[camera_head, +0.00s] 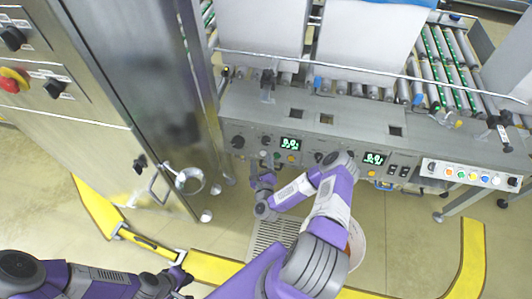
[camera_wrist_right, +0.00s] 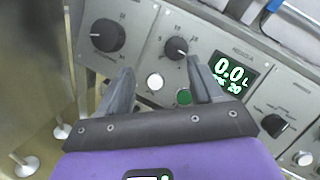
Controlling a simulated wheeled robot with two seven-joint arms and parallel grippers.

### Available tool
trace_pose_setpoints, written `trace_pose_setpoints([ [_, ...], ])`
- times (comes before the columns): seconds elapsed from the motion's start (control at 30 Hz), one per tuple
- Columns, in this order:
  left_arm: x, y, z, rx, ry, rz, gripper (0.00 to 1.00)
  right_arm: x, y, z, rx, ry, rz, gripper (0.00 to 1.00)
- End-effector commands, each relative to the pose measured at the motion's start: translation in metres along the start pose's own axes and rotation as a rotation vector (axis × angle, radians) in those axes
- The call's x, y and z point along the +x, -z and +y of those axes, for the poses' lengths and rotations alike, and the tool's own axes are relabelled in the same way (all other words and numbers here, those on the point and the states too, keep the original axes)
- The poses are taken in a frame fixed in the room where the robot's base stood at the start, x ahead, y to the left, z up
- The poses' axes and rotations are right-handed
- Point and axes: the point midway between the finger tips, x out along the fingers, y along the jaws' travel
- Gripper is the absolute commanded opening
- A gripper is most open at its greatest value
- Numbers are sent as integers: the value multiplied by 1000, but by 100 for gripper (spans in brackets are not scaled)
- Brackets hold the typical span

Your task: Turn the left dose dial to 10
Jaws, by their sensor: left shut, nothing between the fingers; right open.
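On the grey console, a small black dial (camera_head: 266,141) sits left of the left green display (camera_head: 290,144). In the right wrist view this dial (camera_wrist_right: 176,47) has a light pointer mark aimed right, and the display (camera_wrist_right: 230,72) reads 0.0 L with smaller digits below. A larger black dial (camera_head: 238,142) is further left, also in the wrist view (camera_wrist_right: 107,35). Which one is the left dose dial I cannot tell for sure. My right gripper (camera_head: 262,178) is open below the panel; its fingers (camera_wrist_right: 160,64) point at the smaller dial, apparently not touching it. My left gripper (camera_head: 183,276) is shut and empty at lower left.
A white button (camera_wrist_right: 155,82) and a green button (camera_wrist_right: 184,97) sit below the smaller dial. The second display (camera_head: 374,158) is further right. A steel cabinet (camera_head: 165,90) stands to the left. A roller conveyor (camera_head: 455,60) runs behind the console.

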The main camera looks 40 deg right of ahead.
Motion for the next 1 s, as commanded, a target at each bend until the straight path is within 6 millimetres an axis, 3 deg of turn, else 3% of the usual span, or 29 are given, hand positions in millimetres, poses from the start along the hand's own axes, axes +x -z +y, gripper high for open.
trace_pose_setpoints([
  [0.03, 5, 0, -2, 0, 0, 0, 0, 1, 9, -6, 39, 43, 1, 66],
  [0.17, 8, 0, -3, 0, 0, 0, 0, 7, 13, -17, 86, 93, -6, 66],
  [0.6, 26, 1, -10, 0, 0, 1, 0, 68, 12, -22, 86, 93, -7, 66],
  [1.0, 27, 1, -10, 0, 0, 0, 0, 78, 12, -24, 86, 90, -5, 66],
])
